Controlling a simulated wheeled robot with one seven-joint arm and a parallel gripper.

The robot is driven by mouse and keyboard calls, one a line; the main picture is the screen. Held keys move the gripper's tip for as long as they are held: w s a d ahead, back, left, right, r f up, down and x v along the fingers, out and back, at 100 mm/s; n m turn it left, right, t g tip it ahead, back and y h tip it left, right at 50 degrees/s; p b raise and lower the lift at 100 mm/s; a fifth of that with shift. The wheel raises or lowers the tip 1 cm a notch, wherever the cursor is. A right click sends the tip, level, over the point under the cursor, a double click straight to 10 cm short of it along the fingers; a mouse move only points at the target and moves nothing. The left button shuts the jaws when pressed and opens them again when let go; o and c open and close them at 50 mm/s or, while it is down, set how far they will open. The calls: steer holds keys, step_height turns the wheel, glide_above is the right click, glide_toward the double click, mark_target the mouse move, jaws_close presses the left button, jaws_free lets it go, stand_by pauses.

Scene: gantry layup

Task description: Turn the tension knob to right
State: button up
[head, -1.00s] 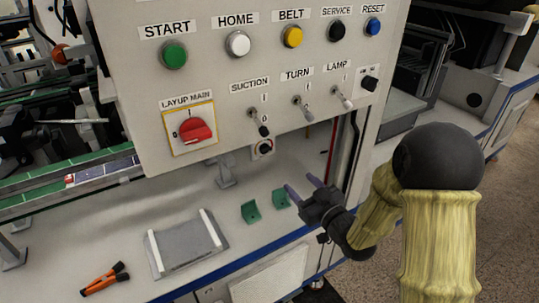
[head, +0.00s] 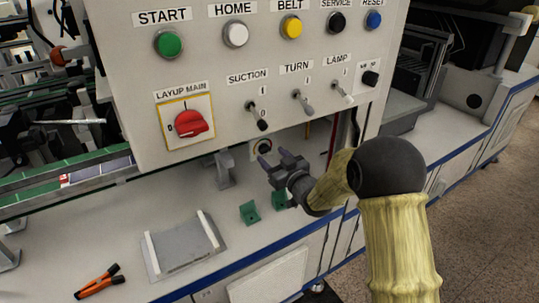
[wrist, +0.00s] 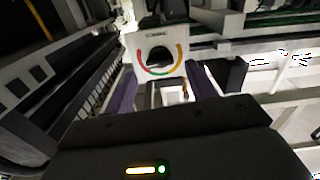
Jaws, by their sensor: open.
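The tension knob (wrist: 157,58) is a dark round knob on a white plate, with a green, yellow and red arc around it. In the head view the knob (head: 263,147) sits low, just under the panel's bottom edge. My gripper (head: 277,161) is open and empty just below and in front of it. In the wrist view the two purple fingers of my gripper (wrist: 161,72) stand apart, either side of the lower part of the plate, with the knob ahead and slightly above. I see no contact. The knob's pointer direction is too small to tell.
The control panel (head: 210,92) overhangs the knob, with a red main switch (head: 190,123) and toggle switches above. A grey tray (head: 180,245), green brackets (head: 249,212) and orange-handled pliers (head: 97,282) lie on the bench. A metal post (head: 224,170) stands left of my gripper.

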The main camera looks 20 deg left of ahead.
mark_target(267, 151)
steer(key=shift+x, duration=1.15)
steer(key=shift+w+a, duration=0.2)
steer(key=shift+a, duration=0.15)
steer(key=c, duration=1)
